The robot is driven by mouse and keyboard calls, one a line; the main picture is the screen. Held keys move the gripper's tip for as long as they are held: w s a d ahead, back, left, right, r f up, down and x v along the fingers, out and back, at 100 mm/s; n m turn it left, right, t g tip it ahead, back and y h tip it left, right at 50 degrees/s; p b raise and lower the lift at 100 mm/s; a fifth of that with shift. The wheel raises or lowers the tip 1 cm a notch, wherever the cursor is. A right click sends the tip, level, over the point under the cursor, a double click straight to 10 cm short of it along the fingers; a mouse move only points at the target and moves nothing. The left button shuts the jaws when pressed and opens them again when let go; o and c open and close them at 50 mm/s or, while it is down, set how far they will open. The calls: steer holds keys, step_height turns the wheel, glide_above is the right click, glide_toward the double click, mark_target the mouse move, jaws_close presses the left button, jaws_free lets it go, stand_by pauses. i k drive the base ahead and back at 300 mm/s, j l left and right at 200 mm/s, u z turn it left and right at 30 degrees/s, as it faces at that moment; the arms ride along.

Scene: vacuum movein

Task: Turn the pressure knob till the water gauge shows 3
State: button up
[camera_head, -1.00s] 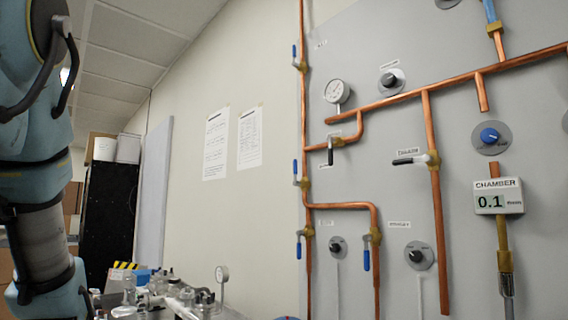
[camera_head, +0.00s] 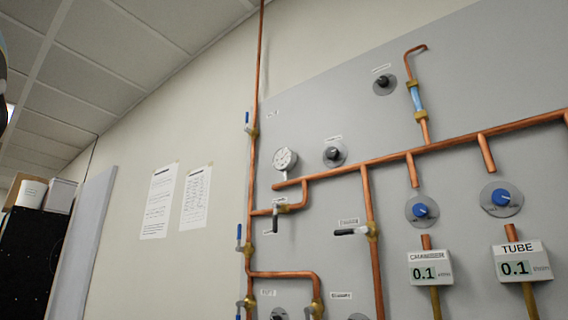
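A round white dial gauge (camera_head: 285,159) sits on the copper pipework at the left of the grey panel. Its digits and needle are too small to read, and I cannot tell if it is the water gauge. A black knob on a grey disc (camera_head: 334,153) is to its right. Another black knob (camera_head: 383,83) is higher up. Two blue knobs, the left one (camera_head: 421,210) and the right one (camera_head: 502,198), sit above digital displays. The labels by the knobs are too small to read, so I cannot tell which is the pressure knob. My gripper is out of view.
The CHAMBER display (camera_head: 430,268) and the TUBE display (camera_head: 522,267) both read 0.1. Black-handled valves, the upper (camera_head: 275,218) and lower (camera_head: 350,231), and blue-handled valves (camera_head: 239,236) stick out from the copper pipes. Two paper sheets hang on the wall left.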

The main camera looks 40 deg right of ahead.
mark_target(332, 153)
steer(key=z, duration=1.25)
